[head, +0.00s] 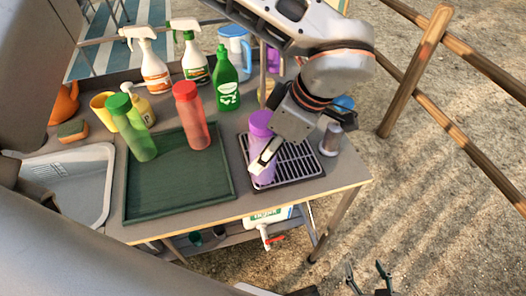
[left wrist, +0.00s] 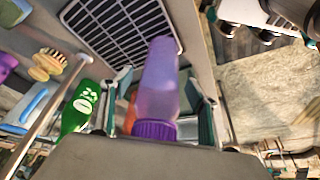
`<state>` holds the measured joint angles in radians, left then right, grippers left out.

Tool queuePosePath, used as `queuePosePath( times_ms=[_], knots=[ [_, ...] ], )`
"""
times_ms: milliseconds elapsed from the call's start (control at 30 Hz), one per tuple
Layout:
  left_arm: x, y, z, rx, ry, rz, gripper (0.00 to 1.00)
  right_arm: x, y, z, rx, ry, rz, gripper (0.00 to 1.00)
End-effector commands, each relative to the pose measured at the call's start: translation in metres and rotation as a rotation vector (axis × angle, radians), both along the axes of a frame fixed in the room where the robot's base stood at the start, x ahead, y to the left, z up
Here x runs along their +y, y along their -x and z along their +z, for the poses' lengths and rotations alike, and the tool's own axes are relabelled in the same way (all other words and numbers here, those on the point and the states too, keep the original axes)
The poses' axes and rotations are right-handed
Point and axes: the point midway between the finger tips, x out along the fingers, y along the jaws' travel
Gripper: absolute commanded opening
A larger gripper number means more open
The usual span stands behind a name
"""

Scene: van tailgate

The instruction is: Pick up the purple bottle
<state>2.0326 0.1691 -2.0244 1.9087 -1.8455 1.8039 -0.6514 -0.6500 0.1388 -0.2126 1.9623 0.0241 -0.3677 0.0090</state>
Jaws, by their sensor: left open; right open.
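The purple bottle (head: 262,172) stands upright on a black drying rack (head: 300,165) near the right end of the counter. My left gripper (head: 266,153) is at the bottle, with one light finger across its front in the head view. In the left wrist view, the purple bottle (left wrist: 157,90) with its ribbed cap lies between the two open fingers of my left gripper (left wrist: 164,102). I cannot tell whether either finger touches it. My right gripper (head: 369,277) is open and empty low in the head view, away from the counter.
A green bottle (head: 138,138) and a red bottle (head: 191,118) stand on a dark green tray (head: 178,190). A darker green bottle (head: 226,88), spray bottles (head: 153,70) and a blue jug (head: 236,47) stand behind. A grey canister (head: 331,139) stands close right of the rack.

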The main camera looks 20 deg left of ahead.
Motion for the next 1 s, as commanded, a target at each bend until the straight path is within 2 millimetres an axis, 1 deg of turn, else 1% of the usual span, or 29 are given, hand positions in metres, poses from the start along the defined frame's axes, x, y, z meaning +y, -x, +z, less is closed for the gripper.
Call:
queuePosePath(
  times_ms=[67, 233, 267, 300, 367, 400, 433, 767, 867, 1000],
  knots=[
    [0.001, 0.000, -0.004, 0.000, 0.001, -0.001, 0.60, 0.000, 0.000, 0.000, 0.000, 0.000, 0.000, 0.54],
    [0.001, 0.000, -0.004, -0.001, 0.001, -0.002, 0.60, 0.000, 0.000, 0.000, 0.000, 0.000, 0.000, 0.54],
    [0.001, 0.000, -0.004, -0.001, 0.001, -0.002, 0.54, 0.000, 0.000, 0.000, 0.000, 0.000, 0.000, 0.54],
    [0.001, 0.000, -0.004, -0.001, 0.001, -0.002, 0.44, 0.000, 0.000, 0.000, 0.000, 0.001, 0.001, 0.54],
    [0.001, 0.000, -0.004, 0.000, 0.001, -0.001, 0.28, 0.000, 0.000, 0.000, 0.000, 0.001, 0.001, 0.54],
    [0.001, 0.000, -0.004, 0.000, 0.001, -0.001, 0.18, 0.000, 0.000, 0.000, 0.000, 0.001, 0.001, 0.54],
    [0.001, 0.000, -0.004, 0.000, 0.001, -0.001, 0.10, 0.000, 0.000, 0.000, 0.000, 0.001, 0.001, 0.54],
    [0.001, 0.000, -0.002, -0.002, 0.001, -0.001, 0.09, 0.000, 0.000, 0.000, 0.000, 0.001, 0.001, 0.54],
    [0.001, -0.001, 0.002, -0.003, 0.001, 0.000, 0.09, 0.000, -0.001, 0.000, -0.001, 0.001, 0.000, 0.54],
    [0.001, -0.001, 0.017, -0.005, 0.002, -0.001, 0.09, 0.000, -0.001, 0.002, -0.001, 0.001, 0.000, 0.54]
  ],
)
